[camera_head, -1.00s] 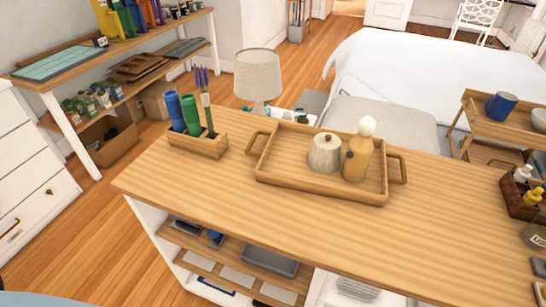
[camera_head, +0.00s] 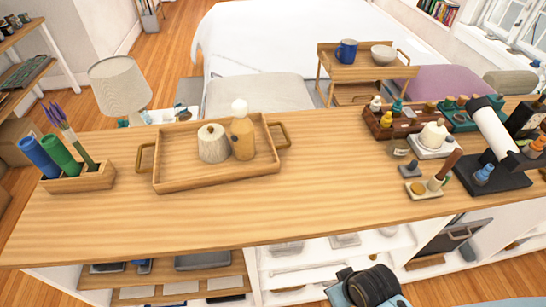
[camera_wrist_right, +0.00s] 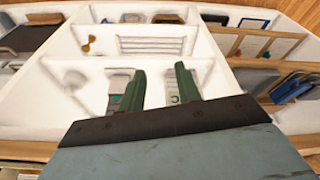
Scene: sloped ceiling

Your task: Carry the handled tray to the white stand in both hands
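The wooden handled tray (camera_head: 222,181) lies on the wooden counter top in the left half of the head view. It has a handle at its left end (camera_head: 144,158) and one at its right end (camera_head: 282,134). A lidded pale pot (camera_head: 213,144) and an amber bottle with a round white top (camera_head: 242,136) stand on it. Nothing holds the tray. My right gripper (camera_wrist_right: 160,84) is open and empty in the right wrist view, facing white shelves. My left gripper is not in view. I cannot pick out a separate white stand.
A wooden box with rolls and lavender (camera_head: 82,178) sits left of the tray. Bottle racks (camera_head: 385,128), candles and a black stand (camera_head: 492,180) crowd the counter's right. The middle counter is clear. Behind are a lamp (camera_head: 120,88), bed (camera_head: 285,40) and small trolley (camera_head: 362,70).

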